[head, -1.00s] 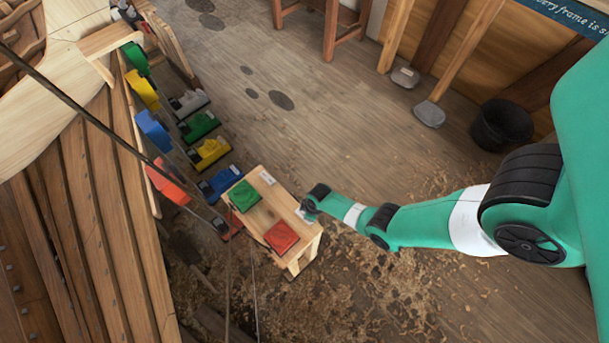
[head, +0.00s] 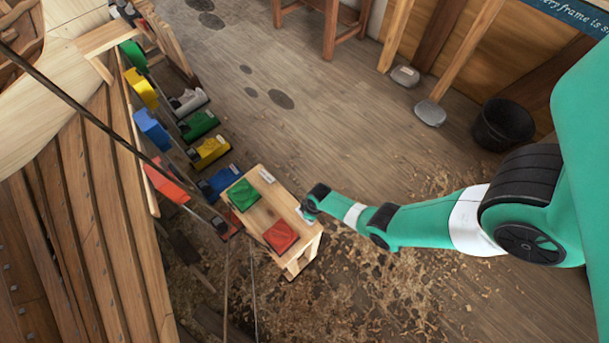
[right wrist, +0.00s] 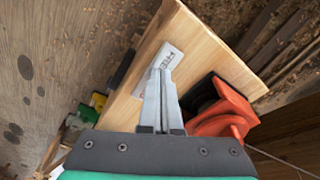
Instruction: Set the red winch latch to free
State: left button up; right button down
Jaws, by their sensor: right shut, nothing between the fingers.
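A red block-like part on a dark base (head: 281,237) sits on the near end of a small wooden bench (head: 262,208). In the right wrist view the red part (right wrist: 225,112) is at the right, with a black piece behind it. I cannot tell its latch setting. My right gripper (right wrist: 158,78) is shut and empty over the bench top, to the left of the red part and apart from it. A white label (right wrist: 168,62) with unclear lettering lies at its fingertips. My left gripper is not in view.
A green block (head: 243,195) sits on the same bench. Blue (head: 220,184), yellow (head: 210,151), green (head: 199,125) and grey units stand along the plank hull at left. A black bucket (head: 502,125) is far right.

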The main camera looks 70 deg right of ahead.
notch_tip(320, 180, up, 7)
jog(key=p, duration=0.6)
dwell(0.4)
